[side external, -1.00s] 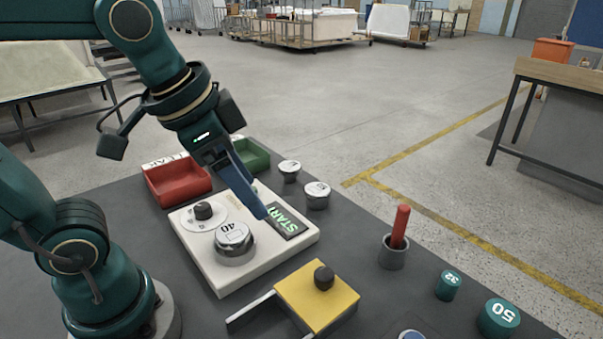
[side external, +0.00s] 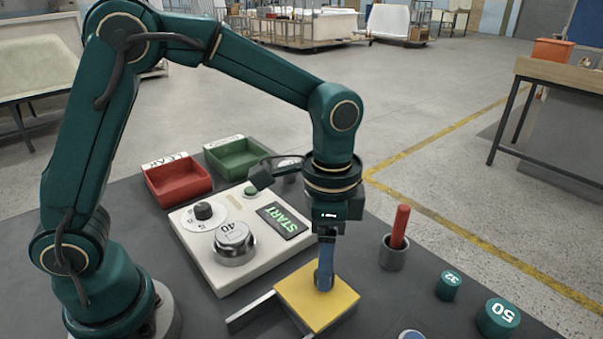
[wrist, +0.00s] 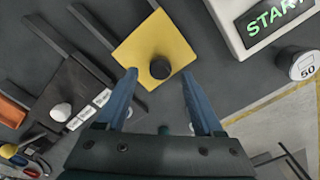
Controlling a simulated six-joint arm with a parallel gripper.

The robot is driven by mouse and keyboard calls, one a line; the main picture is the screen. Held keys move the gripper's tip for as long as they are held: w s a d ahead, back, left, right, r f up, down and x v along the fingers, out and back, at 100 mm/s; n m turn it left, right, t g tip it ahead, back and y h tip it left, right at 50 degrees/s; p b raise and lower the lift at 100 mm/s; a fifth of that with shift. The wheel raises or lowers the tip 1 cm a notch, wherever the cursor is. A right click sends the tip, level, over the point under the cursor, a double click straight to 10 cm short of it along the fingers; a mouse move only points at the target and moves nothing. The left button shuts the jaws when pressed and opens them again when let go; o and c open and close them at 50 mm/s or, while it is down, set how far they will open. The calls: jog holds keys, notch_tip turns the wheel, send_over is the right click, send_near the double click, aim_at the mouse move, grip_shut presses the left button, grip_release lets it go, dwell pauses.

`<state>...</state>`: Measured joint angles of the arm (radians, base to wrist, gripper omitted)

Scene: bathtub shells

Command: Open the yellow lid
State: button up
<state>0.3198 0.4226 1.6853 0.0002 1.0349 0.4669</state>
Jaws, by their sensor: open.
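The yellow lid (side external: 318,306) is a flat square plate lying at the front middle of the dark table, at the end of two grey rails. It shows whole in the wrist view (wrist: 140,42), with a black round knob (wrist: 160,67) on it. My gripper (side external: 324,288) points straight down over the lid. In the wrist view my gripper (wrist: 158,78) is open, with one blue finger on each side of the knob and a gap to it on both sides. In the side view the fingers hide the knob. I cannot tell whether the fingertips touch the lid.
A white panel (side external: 211,263) with a dial, a weight marked 40 and a START display stands behind the lid. A red-handled tool stands in a grey cup (side external: 392,254) to the right. Red (side external: 176,183) and green (side external: 236,158) trays are at the back.

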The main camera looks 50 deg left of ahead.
aim_at(316, 286)
jog(key=shift+f, duration=1.3)
grip_shut()
dwell(0.5)
